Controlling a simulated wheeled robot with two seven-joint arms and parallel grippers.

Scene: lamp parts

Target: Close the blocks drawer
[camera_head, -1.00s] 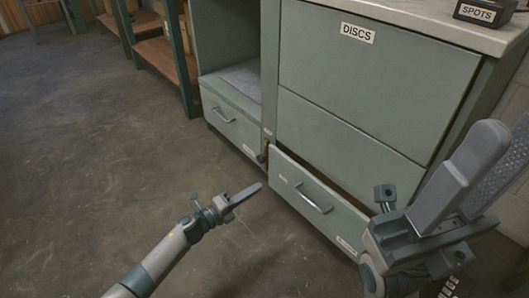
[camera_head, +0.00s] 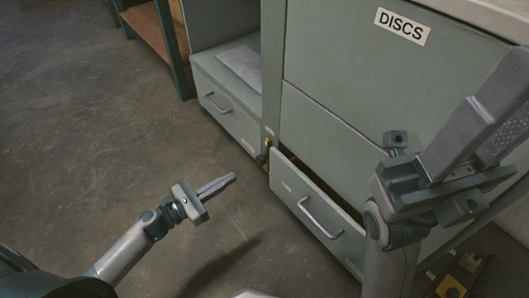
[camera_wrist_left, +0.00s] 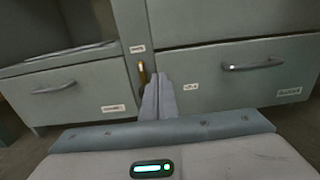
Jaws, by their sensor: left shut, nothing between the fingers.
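A grey-green lower drawer (camera_head: 345,238) with a bar handle (camera_head: 320,217) stands partly pulled out of the cabinet, with a dark gap above its front. I cannot read its small labels, so I cannot confirm it is the blocks drawer. Its front also shows at right in the left wrist view (camera_wrist_left: 225,91). My left gripper (camera_head: 232,178) is shut and empty, in front of the cabinet and left of this drawer, apart from it. In the left wrist view its fingers (camera_wrist_left: 158,95) point toward the cabinet. My right gripper (camera_head: 490,115) is at the right, partly cut off and hiding part of the cabinet.
Another drawer (camera_head: 228,122) at left, under an open compartment, looks shut. A brass-coloured fitting (camera_head: 267,147) sits on the post between the drawers. A panel labelled DISCS (camera_head: 370,75) is above. A shelf (camera_head: 157,40) stands farther left. Floor at left is clear.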

